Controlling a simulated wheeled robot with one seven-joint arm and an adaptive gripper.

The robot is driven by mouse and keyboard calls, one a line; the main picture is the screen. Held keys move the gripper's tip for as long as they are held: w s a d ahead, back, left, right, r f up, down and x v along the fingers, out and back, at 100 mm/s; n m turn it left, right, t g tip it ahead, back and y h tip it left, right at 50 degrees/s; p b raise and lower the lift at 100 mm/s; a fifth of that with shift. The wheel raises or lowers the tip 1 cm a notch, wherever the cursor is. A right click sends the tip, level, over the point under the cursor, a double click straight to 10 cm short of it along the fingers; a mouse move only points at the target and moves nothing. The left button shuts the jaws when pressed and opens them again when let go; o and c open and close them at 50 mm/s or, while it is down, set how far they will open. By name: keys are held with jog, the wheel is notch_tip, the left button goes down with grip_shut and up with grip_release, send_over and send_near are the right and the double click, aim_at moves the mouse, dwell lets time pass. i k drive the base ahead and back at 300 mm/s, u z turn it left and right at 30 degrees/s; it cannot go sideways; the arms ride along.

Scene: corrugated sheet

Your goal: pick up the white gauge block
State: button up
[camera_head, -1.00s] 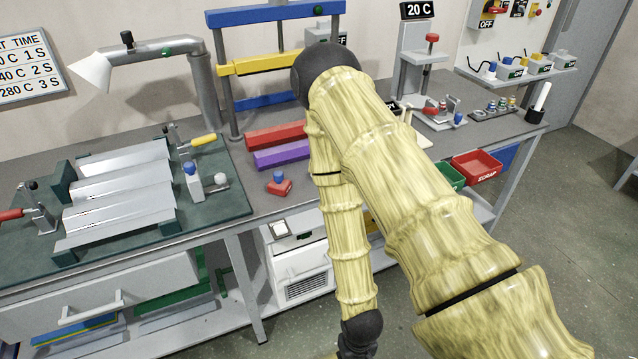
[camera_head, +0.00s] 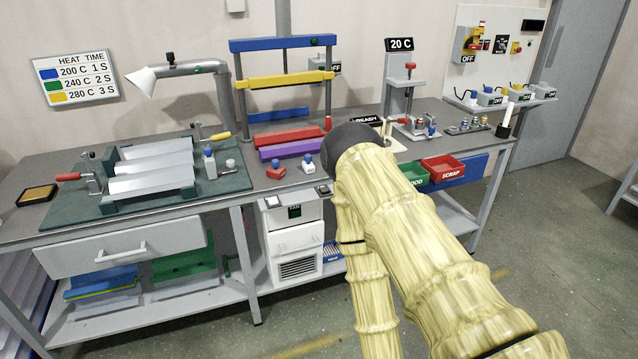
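A small white block with a blue knob (camera_head: 308,164), which looks like the white gauge block, stands on the grey bench top. It is in front of the purple bar, just left of my arm's dark elbow joint. A similar red block with a blue knob (camera_head: 276,170) stands to its left. My pale yellow arm crosses the right middle of the view, and its lower link runs down past the bench front. My gripper is not in view, so its state is hidden.
The grey bench (camera_head: 240,185) has a frame with blue, yellow, red and purple bars behind the blocks. A green mat (camera_head: 120,204) with metal sheets lies left. Green (camera_head: 413,176) and red (camera_head: 443,168) bins hang at the front right. Floor is clear at right.

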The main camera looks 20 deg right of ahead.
aim_at(308, 166)
jog(key=z, duration=0.95)
jog(key=i, duration=0.7)
jog(key=u, duration=0.1)
